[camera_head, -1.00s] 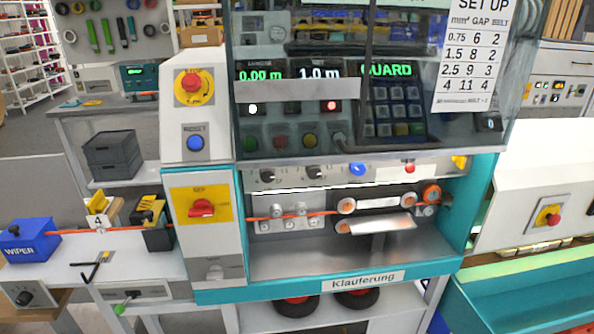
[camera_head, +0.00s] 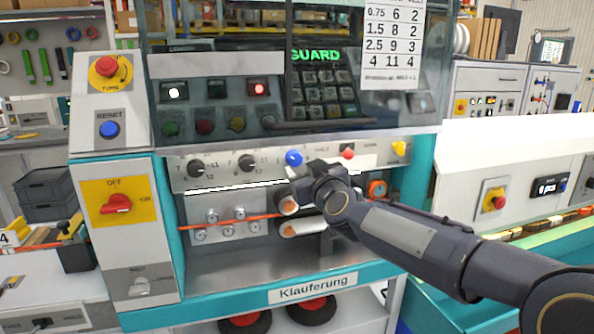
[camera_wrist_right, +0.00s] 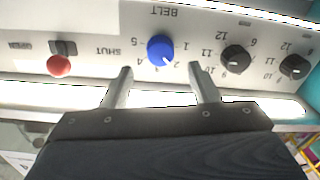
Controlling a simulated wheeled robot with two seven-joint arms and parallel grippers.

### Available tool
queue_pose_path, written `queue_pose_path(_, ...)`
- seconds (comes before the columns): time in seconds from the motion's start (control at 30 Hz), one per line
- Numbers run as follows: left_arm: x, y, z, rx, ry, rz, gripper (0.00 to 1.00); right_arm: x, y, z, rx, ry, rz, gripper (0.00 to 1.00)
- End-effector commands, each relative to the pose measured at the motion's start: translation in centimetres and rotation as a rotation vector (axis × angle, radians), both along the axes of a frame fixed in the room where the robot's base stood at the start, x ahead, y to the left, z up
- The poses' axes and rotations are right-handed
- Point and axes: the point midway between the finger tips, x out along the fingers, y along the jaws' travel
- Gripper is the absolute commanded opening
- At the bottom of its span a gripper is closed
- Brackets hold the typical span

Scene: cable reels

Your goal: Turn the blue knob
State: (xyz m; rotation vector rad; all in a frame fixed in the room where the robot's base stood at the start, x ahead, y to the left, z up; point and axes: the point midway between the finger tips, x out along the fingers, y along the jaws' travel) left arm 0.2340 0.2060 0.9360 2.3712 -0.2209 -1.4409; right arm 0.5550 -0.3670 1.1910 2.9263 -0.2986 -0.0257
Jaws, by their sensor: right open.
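The blue knob (camera_head: 294,158) sits on the light control strip below the glass guard, to the right of two black knobs. In the right wrist view the blue knob (camera_wrist_right: 160,49) has a white pointer mark and a scale around it labelled BELT. My right gripper (camera_head: 306,172) is just below and in front of the blue knob. In the right wrist view its two fingers (camera_wrist_right: 160,78) are open and empty, and the knob appears beyond the gap between the tips. My left gripper is not in view.
Two black knobs (camera_head: 197,168) (camera_head: 247,163) are left of the blue knob. A red-tipped lever (camera_head: 347,153) marked SHUT is to its right, with a yellow part (camera_head: 399,148) farther right. The glass guard is above; rollers with an orange cable are below.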

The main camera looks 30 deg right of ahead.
Motion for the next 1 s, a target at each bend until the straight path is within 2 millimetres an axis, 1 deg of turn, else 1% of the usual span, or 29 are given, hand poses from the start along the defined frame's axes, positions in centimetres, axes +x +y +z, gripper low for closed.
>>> queue_pose_path(0.03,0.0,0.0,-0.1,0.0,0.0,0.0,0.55,1.0,-0.2,-0.2,0.0,0.002,0.001,0.55)
queue_pose_path(0.1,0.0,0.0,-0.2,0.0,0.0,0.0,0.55,2.1,-0.4,-0.1,0.001,0.002,0.001,0.55)
queue_pose_path(0.3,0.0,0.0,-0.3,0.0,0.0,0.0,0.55,4.6,-0.9,-0.1,0.001,0.002,0.003,0.55)
queue_pose_path(0.43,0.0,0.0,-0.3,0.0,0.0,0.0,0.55,5.2,-1.0,0.0,0.002,0.002,0.003,0.55)
queue_pose_path(0.67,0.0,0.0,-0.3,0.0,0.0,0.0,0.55,5.3,-1.0,0.0,0.003,0.002,0.004,0.55)
queue_pose_path(0.77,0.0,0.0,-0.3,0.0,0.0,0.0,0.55,5.2,-1.0,0.0,0.003,0.002,0.004,0.44)
queue_pose_path(1.0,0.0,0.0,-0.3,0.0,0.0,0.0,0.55,5.2,-1.0,0.0,0.003,0.002,0.004,0.13)
